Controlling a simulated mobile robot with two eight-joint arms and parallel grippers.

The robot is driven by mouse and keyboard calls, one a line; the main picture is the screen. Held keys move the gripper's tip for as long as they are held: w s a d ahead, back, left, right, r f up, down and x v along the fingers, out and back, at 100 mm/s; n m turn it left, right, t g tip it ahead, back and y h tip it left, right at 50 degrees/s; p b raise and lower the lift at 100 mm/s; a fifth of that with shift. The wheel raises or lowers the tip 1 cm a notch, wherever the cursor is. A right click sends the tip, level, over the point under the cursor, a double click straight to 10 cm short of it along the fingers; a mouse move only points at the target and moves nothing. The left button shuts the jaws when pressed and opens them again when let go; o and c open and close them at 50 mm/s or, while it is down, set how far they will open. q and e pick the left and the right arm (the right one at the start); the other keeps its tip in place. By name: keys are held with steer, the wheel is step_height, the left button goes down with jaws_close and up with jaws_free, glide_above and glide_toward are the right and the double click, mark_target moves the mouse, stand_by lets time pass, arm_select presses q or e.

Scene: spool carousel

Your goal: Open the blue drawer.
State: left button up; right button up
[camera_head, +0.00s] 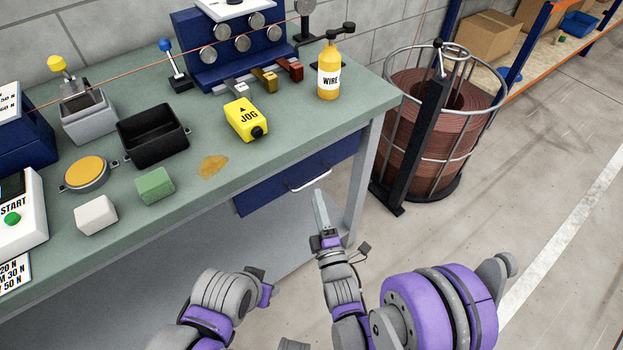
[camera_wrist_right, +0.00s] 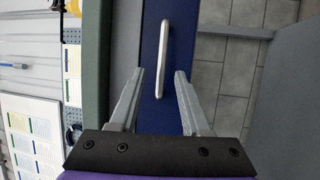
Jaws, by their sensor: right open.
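The blue drawer (camera_head: 265,194) sits under the green-topped workbench, and its front looks flush below the bench edge. Its pale bar handle (camera_head: 310,179) is on the front, and it also shows in the right wrist view (camera_wrist_right: 161,60). My right gripper (camera_head: 318,197) is open just in front of the handle. In the right wrist view its two fingers (camera_wrist_right: 160,73) point at the drawer front, with the handle lying between and beyond the tips. I see no contact with the handle. My left gripper cannot be made out.
The workbench top (camera_head: 215,200) carries a yellow JOG control (camera_head: 246,120), a yellow WIRE bottle (camera_head: 329,75), a black bin (camera_head: 152,137) and blocks. A bench leg (camera_head: 362,180) stands right of the drawer. A wire-caged copper spool (camera_head: 430,115) stands farther right. Floor in front is open.

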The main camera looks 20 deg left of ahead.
mark_target(312, 180)
steer(key=x, duration=0.6)
steer(key=shift+w+a, duration=0.2)
steer(key=shift+w, duration=0.15)
jaws_close()
stand_by(1.1)
